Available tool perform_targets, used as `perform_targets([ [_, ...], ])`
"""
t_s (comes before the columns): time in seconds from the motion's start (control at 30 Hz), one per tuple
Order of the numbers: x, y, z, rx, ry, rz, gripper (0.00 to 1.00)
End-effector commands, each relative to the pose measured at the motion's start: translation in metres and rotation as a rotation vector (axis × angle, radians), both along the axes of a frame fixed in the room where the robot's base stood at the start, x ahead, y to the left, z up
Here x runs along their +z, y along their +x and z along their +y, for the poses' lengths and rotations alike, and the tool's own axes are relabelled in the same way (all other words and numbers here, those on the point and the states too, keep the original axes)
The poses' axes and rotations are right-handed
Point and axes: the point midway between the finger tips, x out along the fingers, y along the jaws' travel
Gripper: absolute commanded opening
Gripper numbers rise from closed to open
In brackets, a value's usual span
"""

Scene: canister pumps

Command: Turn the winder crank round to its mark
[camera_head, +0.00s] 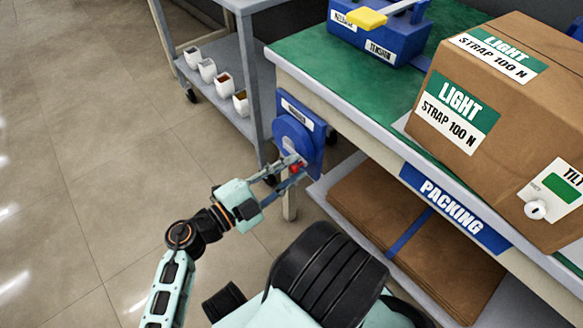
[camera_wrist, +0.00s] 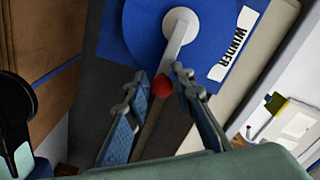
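The winder is a blue panel (camera_head: 315,128) with a round blue disc on the side of the bench. In the wrist view the disc (camera_wrist: 140,35) carries a pale grey crank (camera_wrist: 178,45) running from its hub down to a red knob (camera_wrist: 164,87). The knob (camera_head: 296,168) also shows low on the winder in the head view. My gripper (camera_head: 291,167) reaches it from the lower left. Its fingers are parted on either side of the knob, with narrow gaps and no clear grip. I cannot make out the mark.
The green-topped packing bench (camera_head: 310,45) holds a blue tension unit (camera_head: 375,38) and a large cardboard box (camera_head: 490,90). Flat cardboard (camera_head: 420,245) lies on the shelf below. A grey rack (camera_head: 250,75) with several small cups stands behind. The floor at left is clear.

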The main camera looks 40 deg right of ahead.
Motion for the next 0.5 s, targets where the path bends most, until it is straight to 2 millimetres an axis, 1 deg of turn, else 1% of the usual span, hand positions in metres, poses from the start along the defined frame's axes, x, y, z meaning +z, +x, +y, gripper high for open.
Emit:
perform_targets([
  [0.03, 0.0, 0.0, 0.0, 0.0, 0.0, 0.001, 0.31],
  [0.07, 0.0, 0.0, 0.0, -0.001, -0.001, 0.001, 0.34],
  [0.37, 0.002, 0.0, 0.0, -0.001, -0.002, 0.001, 0.34],
  [0.47, 0.011, 0.0, 0.0, 0.0, -0.001, 0.0, 0.34],
  [0.5, 0.016, 0.0, 0.0, -0.002, -0.001, -0.001, 0.34],
])
